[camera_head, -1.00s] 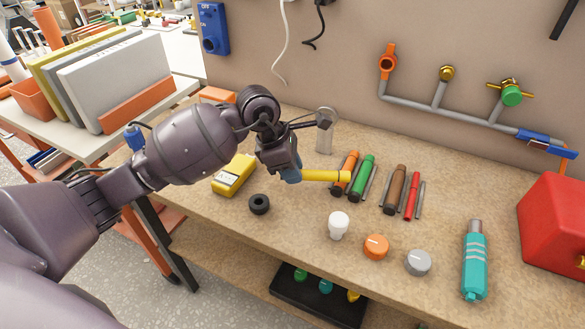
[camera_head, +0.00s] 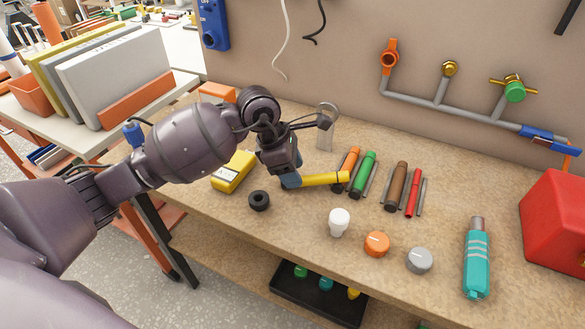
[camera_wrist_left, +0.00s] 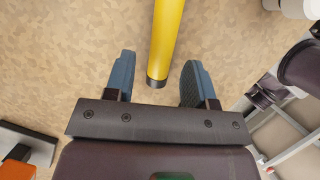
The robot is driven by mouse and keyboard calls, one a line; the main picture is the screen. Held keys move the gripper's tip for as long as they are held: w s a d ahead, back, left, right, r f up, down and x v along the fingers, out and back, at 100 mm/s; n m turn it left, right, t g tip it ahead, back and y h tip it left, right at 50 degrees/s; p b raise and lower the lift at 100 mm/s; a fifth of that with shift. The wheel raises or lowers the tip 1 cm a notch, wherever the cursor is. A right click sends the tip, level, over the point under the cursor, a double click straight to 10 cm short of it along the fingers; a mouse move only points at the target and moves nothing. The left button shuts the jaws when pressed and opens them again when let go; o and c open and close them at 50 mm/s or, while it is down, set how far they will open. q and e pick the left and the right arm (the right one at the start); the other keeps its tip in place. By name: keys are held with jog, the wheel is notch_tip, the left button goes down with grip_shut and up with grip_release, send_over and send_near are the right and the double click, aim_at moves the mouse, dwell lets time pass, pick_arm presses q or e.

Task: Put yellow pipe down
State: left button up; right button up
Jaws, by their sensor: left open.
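The yellow pipe (camera_head: 322,179) lies on the wooden workbench, its far end close to the orange cylinder. In the left wrist view the pipe (camera_wrist_left: 167,42) runs from the top edge down to a dark end between the two fingers. My left gripper (camera_head: 289,181) is at the pipe's near end. In the left wrist view my left gripper (camera_wrist_left: 155,82) is open, with bare bench showing on both sides of the pipe, so neither finger touches it. My right gripper is not in view.
Orange (camera_head: 348,168), green (camera_head: 364,172), brown (camera_head: 396,186) and red (camera_head: 412,194) cylinders lie right of the pipe. A yellow meter (camera_head: 233,172) and a black ring (camera_head: 259,200) are nearby left. A white bulb (camera_head: 339,222) and knobs are in front. Bench (camera_head: 300,225) is clear before the pipe.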

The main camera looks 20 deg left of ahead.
pick_arm(q)
jog(key=shift+r, duration=0.25)
jog(key=p+v, duration=0.2)
jog(key=v, duration=1)
jog(key=shift+r, duration=0.35)
dwell(0.5)
dwell(0.4)
